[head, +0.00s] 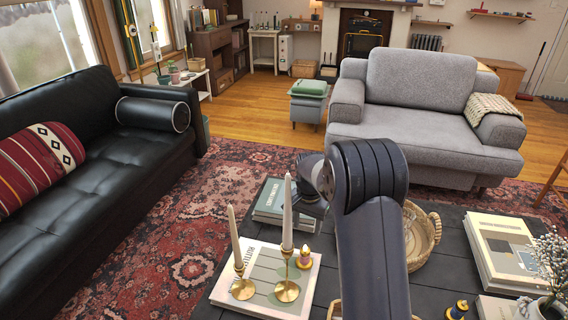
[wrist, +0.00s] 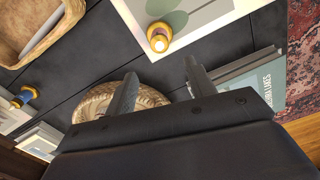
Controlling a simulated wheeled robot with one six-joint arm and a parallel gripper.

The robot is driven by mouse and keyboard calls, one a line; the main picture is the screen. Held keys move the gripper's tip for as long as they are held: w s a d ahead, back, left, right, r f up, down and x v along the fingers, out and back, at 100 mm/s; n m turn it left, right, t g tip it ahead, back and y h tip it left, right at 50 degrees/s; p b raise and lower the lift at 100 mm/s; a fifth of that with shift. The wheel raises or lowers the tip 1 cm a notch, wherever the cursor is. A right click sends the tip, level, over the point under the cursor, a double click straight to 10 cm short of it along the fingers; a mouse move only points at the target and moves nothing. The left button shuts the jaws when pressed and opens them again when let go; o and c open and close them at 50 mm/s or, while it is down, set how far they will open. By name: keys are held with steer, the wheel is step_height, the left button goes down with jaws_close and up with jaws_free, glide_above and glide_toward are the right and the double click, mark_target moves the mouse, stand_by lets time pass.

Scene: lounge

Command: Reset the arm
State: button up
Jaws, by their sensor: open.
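My arm rises from the bottom of the head view and bends over the dark coffee table (head: 385,285). A small gold and white object (wrist: 159,37) lies beyond the fingertips, and a round wicker basket (wrist: 95,103) is partly hidden behind the left finger.
Two candles in brass holders (head: 287,291) stand on a large book (head: 226,292). A book stack (head: 270,205), a wicker basket (head: 436,222) and more books (head: 490,255) are on the table. A black sofa (head: 110,165) is left, a grey armchair (head: 420,85) behind.

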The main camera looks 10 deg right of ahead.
mark_target(305, 246)
step_height(305, 246, down, 10)
steer(key=shift+f+b, duration=0.1)
steer(key=shift+b, duration=0.85)
steer(key=shift+r, duration=0.2)
